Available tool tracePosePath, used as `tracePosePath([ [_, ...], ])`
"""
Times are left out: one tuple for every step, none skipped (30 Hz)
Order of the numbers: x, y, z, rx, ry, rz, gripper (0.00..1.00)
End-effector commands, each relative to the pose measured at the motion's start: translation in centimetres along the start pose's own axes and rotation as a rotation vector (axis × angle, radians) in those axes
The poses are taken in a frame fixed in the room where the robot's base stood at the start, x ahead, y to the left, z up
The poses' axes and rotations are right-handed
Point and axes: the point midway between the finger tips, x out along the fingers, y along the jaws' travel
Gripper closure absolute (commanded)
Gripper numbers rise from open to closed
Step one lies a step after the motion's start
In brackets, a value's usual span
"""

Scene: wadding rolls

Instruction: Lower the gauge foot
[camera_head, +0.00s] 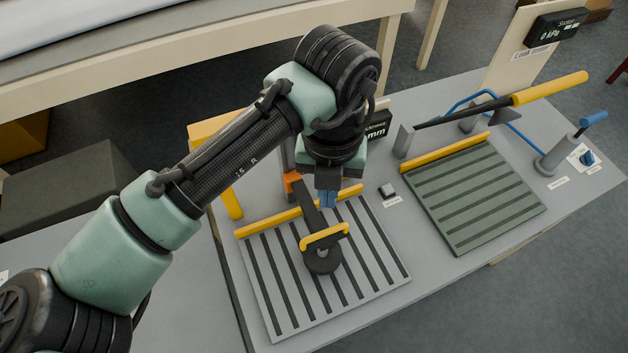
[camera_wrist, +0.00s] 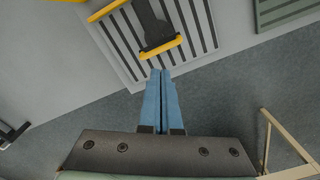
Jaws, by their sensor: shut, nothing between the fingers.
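The gauge foot (camera_head: 322,262) is a dark round disc at the end of a dark gauge arm (camera_head: 312,213), over a pale plate with dark stripes (camera_head: 275,290). I cannot tell whether the foot touches the plate. A yellow handle (camera_head: 325,236) crosses the arm near the foot. It also shows in the wrist view (camera_wrist: 161,48), just beyond my fingertips. My gripper (camera_head: 327,203) has blue fingers, shut and empty, and appears above the gauge arm, behind the handle in the head view. In the wrist view the fingers (camera_wrist: 160,74) lie together, pointing towards the handle.
An orange block (camera_head: 291,179) sits at the arm's back end. A small button (camera_head: 387,190) stands right of the plate. A green-grey striped plate (camera_head: 475,195) with a long yellow-handled lever (camera_head: 550,88) lies further right. A partly hidden display (camera_head: 378,126) stands behind my gripper.

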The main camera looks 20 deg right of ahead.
Motion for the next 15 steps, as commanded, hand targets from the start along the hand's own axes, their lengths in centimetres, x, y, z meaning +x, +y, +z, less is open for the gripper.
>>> tracePosePath([
  [-1.0, 0.0, 0.0, 0.001, -0.001, -0.001, 1.0],
  [-1.3, 0.0, 0.0, 0.001, -0.001, -0.001, 1.0],
  [-1.7, -0.1, 0.0, 0.001, -0.002, -0.001, 1.0],
  [-2.0, -0.1, 0.0, 0.001, -0.002, -0.001, 1.0],
  [-2.4, -0.1, 0.0, 0.001, -0.002, -0.001, 1.0],
  [-2.7, -0.1, 0.0, 0.001, -0.002, -0.001, 1.0],
  [-3.0, 0.0, 0.0, 0.001, -0.002, -0.001, 1.0],
  [-3.3, 0.0, 0.0, 0.001, -0.001, -0.001, 1.0],
  [-3.7, 0.0, 0.0, 0.001, -0.001, 0.0, 1.0],
  [-4.0, 0.0, 0.0, 0.001, -0.001, 0.0, 1.0],
  [-4.3, 0.0, 0.0, 0.001, -0.001, 0.0, 1.0],
  [-4.7, 0.0, 0.0, 0.001, -0.001, 0.0, 1.0],
  [-5.0, 0.0, 0.0, 0.001, -0.002, 0.0, 1.0],
  [-5.3, 0.0, 0.0, 0.001, -0.002, -0.001, 1.0],
  [-5.7, 0.0, 0.0, 0.001, -0.002, -0.001, 1.0],
])
